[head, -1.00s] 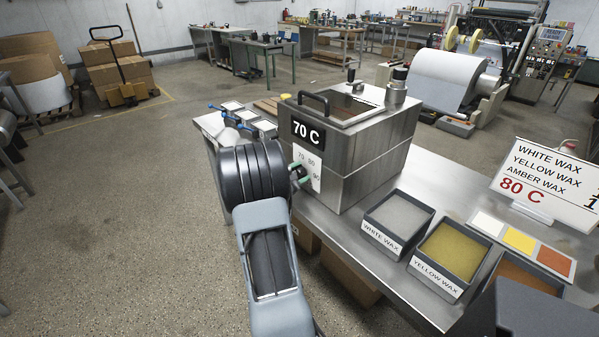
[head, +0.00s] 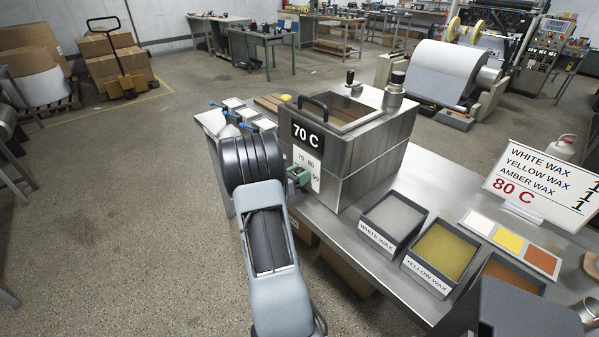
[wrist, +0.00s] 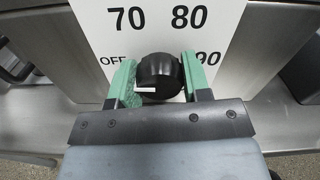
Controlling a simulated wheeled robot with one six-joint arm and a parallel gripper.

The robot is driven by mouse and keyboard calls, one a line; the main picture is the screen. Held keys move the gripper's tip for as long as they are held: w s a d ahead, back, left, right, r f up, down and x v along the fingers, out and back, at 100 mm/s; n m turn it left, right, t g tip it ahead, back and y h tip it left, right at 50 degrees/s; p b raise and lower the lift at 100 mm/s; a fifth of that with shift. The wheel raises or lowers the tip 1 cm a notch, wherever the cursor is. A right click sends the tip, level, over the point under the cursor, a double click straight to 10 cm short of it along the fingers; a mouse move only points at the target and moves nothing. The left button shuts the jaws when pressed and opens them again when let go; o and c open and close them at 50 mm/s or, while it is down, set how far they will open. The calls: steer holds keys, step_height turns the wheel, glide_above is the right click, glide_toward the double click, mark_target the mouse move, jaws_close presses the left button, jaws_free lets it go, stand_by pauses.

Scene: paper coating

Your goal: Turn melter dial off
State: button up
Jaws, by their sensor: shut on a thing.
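The melter (head: 375,150) is a steel box with an open top at the table's left end. Its black sign (head: 306,135) reads 70 C. A white dial plate (wrist: 160,25) shows OFF at left, 70 and 80 above, and 90 at right. The black round dial (wrist: 160,76) sits between the green fingers of my gripper (wrist: 158,80), which is shut on it. A white mark on the dial points to the left, below the OFF label. In the head view my gripper (head: 300,178) is at the melter's front and hides the dial.
White wax (head: 392,218) and yellow wax (head: 438,252) bins stand right of the melter, with an amber bin partly hidden. A recipe sign (head: 540,190) listing waxes and 80 C stands at right. Small blue-handled tools (head: 240,110) lie behind my arm.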

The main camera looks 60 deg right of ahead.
steer(key=shift+n, duration=0.3)
stand_by(0.4)
steer(key=o, duration=0.9)
steer(key=b+v, duration=0.1)
steer(key=v, duration=1.2)
steer(key=shift+w+a, duration=0.15)
steer(key=shift+a, duration=0.2)
